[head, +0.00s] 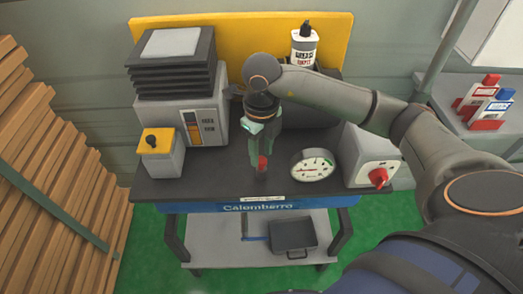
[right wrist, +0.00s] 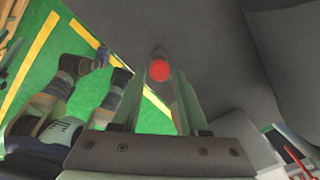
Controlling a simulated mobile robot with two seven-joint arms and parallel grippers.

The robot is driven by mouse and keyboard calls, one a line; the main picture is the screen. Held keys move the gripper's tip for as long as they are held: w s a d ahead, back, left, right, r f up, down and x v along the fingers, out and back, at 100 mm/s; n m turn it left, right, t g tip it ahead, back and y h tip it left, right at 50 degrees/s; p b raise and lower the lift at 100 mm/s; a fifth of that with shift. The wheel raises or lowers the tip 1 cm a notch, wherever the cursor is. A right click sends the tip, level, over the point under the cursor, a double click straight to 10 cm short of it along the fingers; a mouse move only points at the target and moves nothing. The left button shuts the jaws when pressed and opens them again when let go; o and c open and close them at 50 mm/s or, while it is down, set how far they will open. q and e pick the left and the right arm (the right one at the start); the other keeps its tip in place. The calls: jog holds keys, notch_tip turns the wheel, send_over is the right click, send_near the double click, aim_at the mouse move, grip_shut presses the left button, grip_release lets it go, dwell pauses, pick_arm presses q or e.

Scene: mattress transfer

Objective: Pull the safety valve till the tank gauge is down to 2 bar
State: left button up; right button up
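The safety valve's red knob (head: 262,163) stands on the dark bench top, left of the tank gauge. My right gripper (head: 259,153) points down at the knob from above. In the right wrist view the red knob (right wrist: 159,70) shows between the two fingertips (right wrist: 161,76), which are apart; I cannot tell whether either touches it. The round white tank gauge (head: 313,165) lies right of the knob. Its marks are too small for me to read a pressure. I do not see my left gripper.
A grey box with a red rotary knob (head: 378,177) stands right of the gauge. A grey machine (head: 178,90), a box with a yellow top (head: 159,150) and a white bottle (head: 303,47) stand on the bench. Stacked planks (head: 55,170) fill the left side.

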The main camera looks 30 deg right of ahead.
aim_at(262, 160)
jog(key=shift+o, duration=1.3)
notch_tip(262, 160, up, 12)
jog(key=shift+r+p, duration=0.25)
jog(key=shift+p, duration=0.15)
